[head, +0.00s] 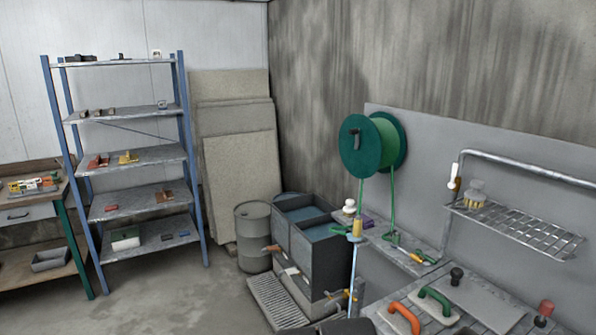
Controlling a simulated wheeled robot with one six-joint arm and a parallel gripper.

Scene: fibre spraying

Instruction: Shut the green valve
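I cannot clearly make out a green valve. The hose hangs from a large green reel (363,147) at the back wall. A small red, yellow and green piece (420,257) lies farther right on the ledge. My gripper does not show in the head view.
A bench at bottom right holds trowels with orange (404,317) and green (436,304) handles. Dark tanks (318,247) and a grey drum (252,235) stand mid-picture. A blue-framed shelf (190,130) stands left. The floor (190,295) is clear at left front.

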